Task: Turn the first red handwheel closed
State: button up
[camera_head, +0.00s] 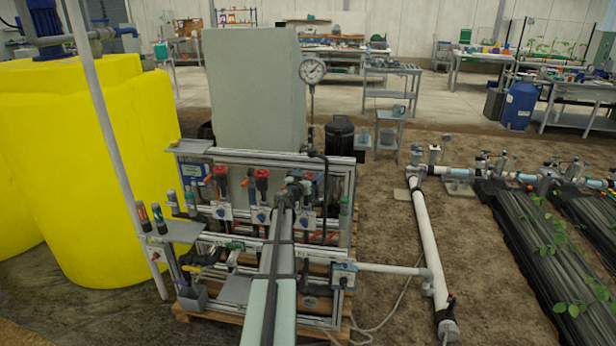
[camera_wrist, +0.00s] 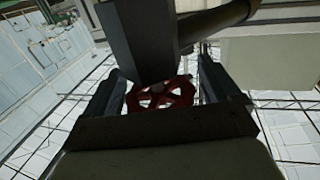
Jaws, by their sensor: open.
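A red handwheel (camera_wrist: 160,96) shows in the wrist view between the two dark fingers of my open gripper (camera_wrist: 162,82). A dark bar or pipe in front hides part of its far side. Whether the fingers touch its rim I cannot tell. In the head view, red handwheels stand in a row on the skid frame: a left one (camera_head: 220,171), a middle one (camera_head: 262,173) and a right one partly hidden by my arm. My gripper (camera_head: 294,186) is at the right end of this row. Which wheel counts as the first is not marked.
The aluminium skid frame (camera_head: 345,187) surrounds the valves. A pressure gauge (camera_head: 312,70) rises behind them, beside a tall grey tank (camera_head: 252,90). A yellow tank (camera_head: 120,190) and a slanted grey pole (camera_head: 103,120) stand left. A white pipe (camera_head: 425,240) runs along soil right.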

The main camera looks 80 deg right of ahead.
jog(key=c, duration=1.1)
jog(key=shift+o, duration=0.2)
jog(key=shift+m+g, duration=0.4)
jog(key=shift+g, duration=0.2)
jog(key=m+g+y, duration=0.1)
jog(key=g, duration=0.1)
jog(key=m+g+y, duration=0.1)
jog(key=m+g, duration=0.1)
jog(key=m+g+y, duration=0.1)
jog(key=g, duration=0.1)
jog(key=shift+s+y, duration=0.25)
jog(key=shift+y, duration=0.05)
jog(key=shift+s+a+m+g+y, duration=0.15)
jog(key=shift+m+g+y, duration=0.85)
jog(key=shift+m+y, duration=0.1)
jog(key=shift+s+a+m+g+y, duration=0.1)
jog(key=shift+a+m+g+y, duration=0.05)
jog(key=shift+m+g+y, duration=0.9)
jog(key=shift+s+a+y, duration=0.1)
jog(key=shift+y, duration=0.25)
jog(key=o, duration=1.1)
jog(key=shift+c, duration=0.2)
